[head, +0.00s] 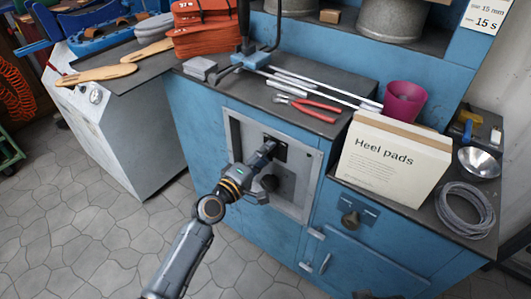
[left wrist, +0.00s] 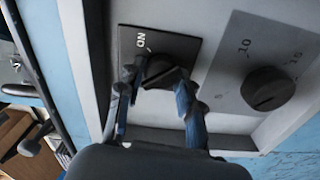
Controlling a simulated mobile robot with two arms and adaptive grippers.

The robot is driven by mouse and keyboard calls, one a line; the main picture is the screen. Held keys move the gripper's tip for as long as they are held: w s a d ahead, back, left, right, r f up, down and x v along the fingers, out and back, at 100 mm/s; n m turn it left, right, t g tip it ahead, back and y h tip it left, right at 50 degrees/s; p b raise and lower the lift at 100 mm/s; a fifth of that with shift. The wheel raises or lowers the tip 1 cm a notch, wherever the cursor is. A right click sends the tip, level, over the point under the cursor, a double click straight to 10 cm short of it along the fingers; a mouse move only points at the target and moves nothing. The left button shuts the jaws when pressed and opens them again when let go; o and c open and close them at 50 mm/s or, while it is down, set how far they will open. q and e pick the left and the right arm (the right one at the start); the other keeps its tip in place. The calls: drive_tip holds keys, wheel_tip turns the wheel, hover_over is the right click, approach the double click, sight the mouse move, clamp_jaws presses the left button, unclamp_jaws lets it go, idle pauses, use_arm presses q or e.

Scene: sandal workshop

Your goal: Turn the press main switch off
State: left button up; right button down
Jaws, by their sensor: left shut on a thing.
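The press main switch is a dark knob (left wrist: 164,68) on a black square plate (left wrist: 188,44) marked ON, seen in the left wrist view. The plate also shows in the head view (head: 281,153), set in the grey panel (head: 236,137) on the blue press. My left gripper (head: 271,148) reaches the panel from the front. In the left wrist view its two fingers (left wrist: 158,84) are on either side of the knob and shut on it. The fingers hide part of the knob, and I cannot tell its exact angle. My right gripper is out of view.
A round timer dial (left wrist: 267,88) with numbers sits beside the switch. The panel's raised frame surrounds both. Stone floor lies in front.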

use_arm(q)
drive_tip(key=shift+n, duration=0.8)
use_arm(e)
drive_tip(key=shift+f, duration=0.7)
use_arm(q)
drive_tip(key=shift+f, duration=0.1)
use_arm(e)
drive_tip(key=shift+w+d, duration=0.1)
use_arm(q)
drive_tip(key=o, duration=1.1)
drive_tip(key=v, duration=1.2)
